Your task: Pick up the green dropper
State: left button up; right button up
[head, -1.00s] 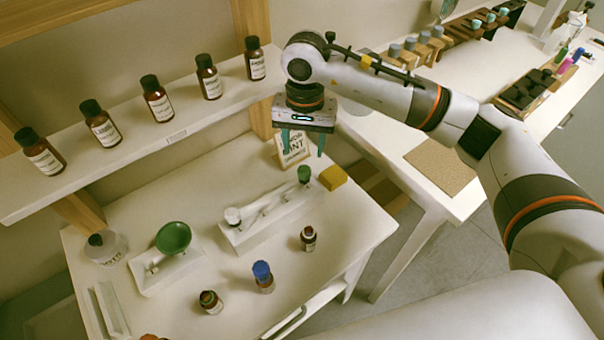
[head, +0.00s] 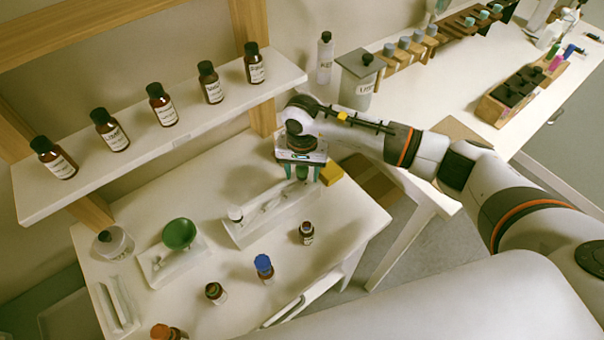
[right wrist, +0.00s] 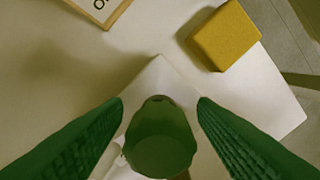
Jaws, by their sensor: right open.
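The green dropper shows its green bulb in the head view (head: 302,172) and in the right wrist view (right wrist: 160,143). It stands at the far right end of a white rack (head: 246,238) on the small table. My right gripper (head: 302,177) is open above the rack, its green fingers on either side of the bulb. In the right wrist view the fingertips (right wrist: 160,102) are apart, with visible gaps to the bulb. The dropper's lower part is hidden. My left gripper is not in view.
A yellow block (head: 331,173) sits close beside the right finger. A white-topped dropper (head: 235,213) is at the rack's other end. A green bowl (head: 178,233), a small brown bottle (head: 307,232) and a blue-capped bottle (head: 264,268) stand nearby. A bottle shelf (head: 205,123) is behind.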

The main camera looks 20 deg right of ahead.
jog(key=shift+c, duration=0.2)
jog(key=c, duration=0.6)
jog(key=shift+c, duration=0.2)
notch_tip(320, 180, up, 9)
jog(key=b, duration=0.2)
jog(key=shift+b, duration=0.35)
jog(key=shift+r, duration=0.55)
